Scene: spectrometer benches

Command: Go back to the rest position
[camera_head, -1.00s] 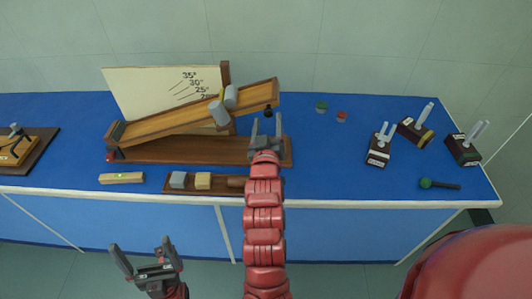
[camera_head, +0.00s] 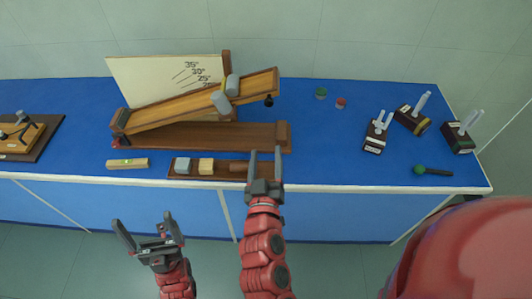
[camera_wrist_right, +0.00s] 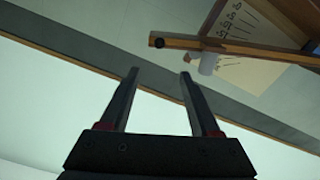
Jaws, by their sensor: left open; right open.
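My left gripper (camera_head: 148,236) is open and empty. In the head view it is in front of the blue bench, below its front edge in the picture. My right gripper (camera_head: 264,168) is open with nothing between its fingers. In the head view its fingertips overlap the right end of the small wooden tray (camera_head: 222,177) at the bench's front edge. In the right wrist view, both fingers (camera_wrist_right: 160,78) stand apart with empty space between them. The tilted wooden ramp (camera_head: 180,110) and its angle board show beyond them, at the upper right of that view.
The blue bench (camera_head: 330,150) has a clear middle right of the ramp. Dark stands with pale prongs (camera_head: 375,140) and a green-headed tool (camera_head: 432,170) are at the right. Green and red pieces lie behind.

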